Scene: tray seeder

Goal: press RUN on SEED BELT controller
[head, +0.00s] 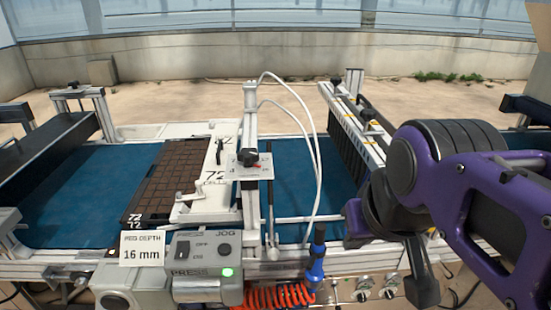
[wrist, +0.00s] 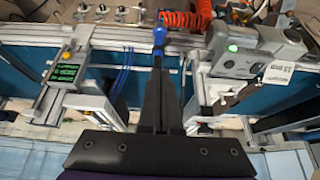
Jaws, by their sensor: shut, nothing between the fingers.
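A small box with a lit green display (wrist: 67,74) sits on the machine rail at the left of the wrist view. Its lettering is too small to read, so I cannot tell whether it is the SEED BELT controller. In the head view my arm covers that area. My gripper (wrist: 159,70) is shut and empty, its fingers over the machine's front rail, to the right of the display box in the wrist view. In the head view my gripper (head: 424,290) hangs at the lower right, above the front edge. No RUN button is readable.
A grey PRESS box (head: 207,262) with a JOG control and a green lamp stands at the front, beside a "16 mm" PEG DEPTH card (head: 142,250). A blue hose fitting (head: 317,262) and coiled orange hose (head: 277,296) are nearby. A dark cell tray (head: 170,178) lies on the blue belt (head: 70,205).

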